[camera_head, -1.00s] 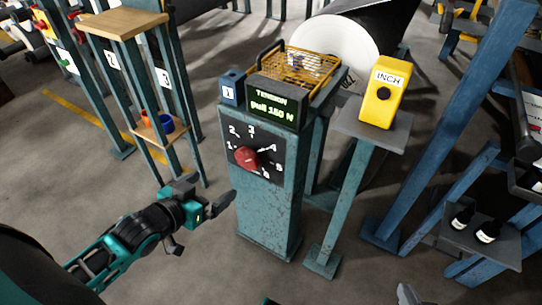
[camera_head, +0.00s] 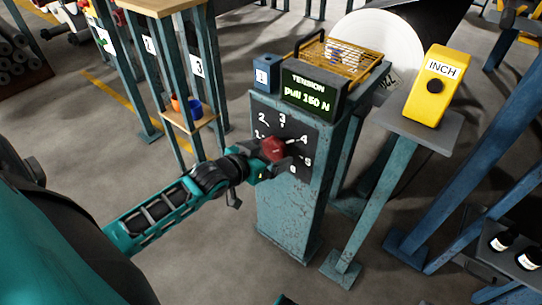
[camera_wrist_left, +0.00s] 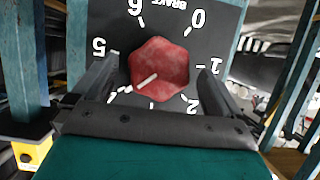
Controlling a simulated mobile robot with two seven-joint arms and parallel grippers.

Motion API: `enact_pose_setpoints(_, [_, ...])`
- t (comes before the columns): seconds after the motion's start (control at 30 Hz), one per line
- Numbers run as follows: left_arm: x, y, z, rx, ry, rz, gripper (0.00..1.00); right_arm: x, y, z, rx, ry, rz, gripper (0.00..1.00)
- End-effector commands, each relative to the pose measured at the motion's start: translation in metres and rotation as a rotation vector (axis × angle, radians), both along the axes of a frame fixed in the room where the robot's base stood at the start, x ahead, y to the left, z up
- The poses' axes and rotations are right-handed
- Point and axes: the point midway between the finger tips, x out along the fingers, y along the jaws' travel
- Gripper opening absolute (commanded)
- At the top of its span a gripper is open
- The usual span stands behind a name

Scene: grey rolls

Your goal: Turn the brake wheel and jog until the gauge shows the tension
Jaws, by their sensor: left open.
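The red brake wheel (camera_head: 274,149) sits on a dark dial plate (camera_head: 262,117) numbered around it, on a teal post. My left gripper (camera_head: 279,160) is at the wheel, open. In the left wrist view its fingers stand on either side of the wheel (camera_wrist_left: 160,66), with no clear contact. The wheel's white mark points to the lower left there, towards the 4 side; a finger hides that part. The gauge (camera_head: 309,92) above reads "TENSION Pull 150 N". The yellow INCH box (camera_head: 436,88) with a black button stands to the right. My right gripper is not in view.
A large white roll (camera_head: 385,40) lies behind. A shelf with orange and blue cups (camera_head: 195,107) stands left. Dark bottles (camera_head: 502,241) stand at lower right.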

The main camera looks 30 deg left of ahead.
Motion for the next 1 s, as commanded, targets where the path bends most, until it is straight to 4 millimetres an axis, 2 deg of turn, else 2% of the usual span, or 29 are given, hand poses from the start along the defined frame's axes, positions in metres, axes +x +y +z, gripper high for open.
enact_pose_setpoints(0.2, [0.0137,-0.0011,-0.006,0.0,0.0,0.0,1.0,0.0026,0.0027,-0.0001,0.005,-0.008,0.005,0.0])
enact_pose_setpoints(0.5, [0.0146,-0.0014,-0.0062,0.0,0.001,0.0,1.0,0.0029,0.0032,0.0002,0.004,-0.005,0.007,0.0])
enact_pose_setpoints(1.0, [0.0144,-0.0014,-0.0061,0.0,0.001,0.0,0.52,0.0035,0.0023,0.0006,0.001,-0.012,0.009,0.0])
